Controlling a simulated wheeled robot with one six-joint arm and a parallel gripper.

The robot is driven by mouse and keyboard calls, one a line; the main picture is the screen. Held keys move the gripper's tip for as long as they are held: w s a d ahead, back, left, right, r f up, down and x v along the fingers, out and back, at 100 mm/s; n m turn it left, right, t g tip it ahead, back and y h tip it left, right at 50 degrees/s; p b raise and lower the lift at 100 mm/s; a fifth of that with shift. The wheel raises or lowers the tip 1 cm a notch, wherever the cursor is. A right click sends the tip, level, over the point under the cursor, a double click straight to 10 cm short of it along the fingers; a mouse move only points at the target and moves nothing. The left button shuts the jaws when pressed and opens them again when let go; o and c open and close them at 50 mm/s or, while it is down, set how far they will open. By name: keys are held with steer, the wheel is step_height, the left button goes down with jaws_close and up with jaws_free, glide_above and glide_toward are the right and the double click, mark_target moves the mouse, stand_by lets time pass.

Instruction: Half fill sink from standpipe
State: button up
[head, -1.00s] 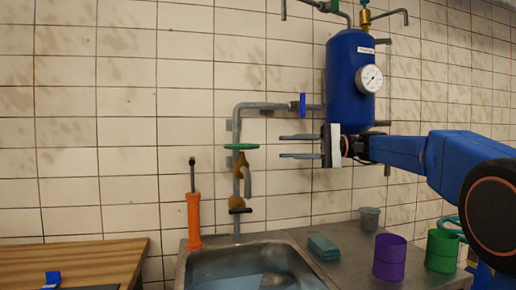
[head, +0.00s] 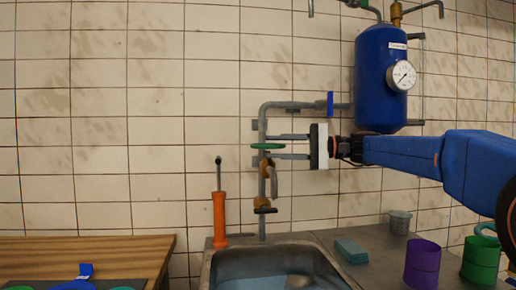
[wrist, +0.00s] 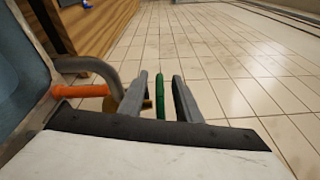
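The grey standpipe (head: 262,128) runs down the tiled wall behind the sink. It carries a green handwheel (head: 268,146), a brass tap with a grey curved spout (head: 273,182) and a lower brass fitting with a dark handle (head: 265,211). My gripper (head: 268,146) is open, its two fingers above and below the handwheel's right part. In the wrist view the wheel's green edge (wrist: 160,94) stands between the fingers, with a gap on each side. The metal sink (head: 208,276) below is cut off by the frame; bluish water seems to lie in it, level unclear.
A blue tank (head: 381,95) with a gauge (head: 401,76) hangs above my arm. A blue valve handle (head: 330,104) is just above my gripper. An orange pump (head: 219,215), purple cup (head: 422,262), green cup (head: 480,260), grey cup (head: 400,222) and teal block (head: 351,251) stand around the sink.

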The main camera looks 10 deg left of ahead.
mark_target(265, 147)
steer(key=shift+a, duration=2.8)
jaws_close()
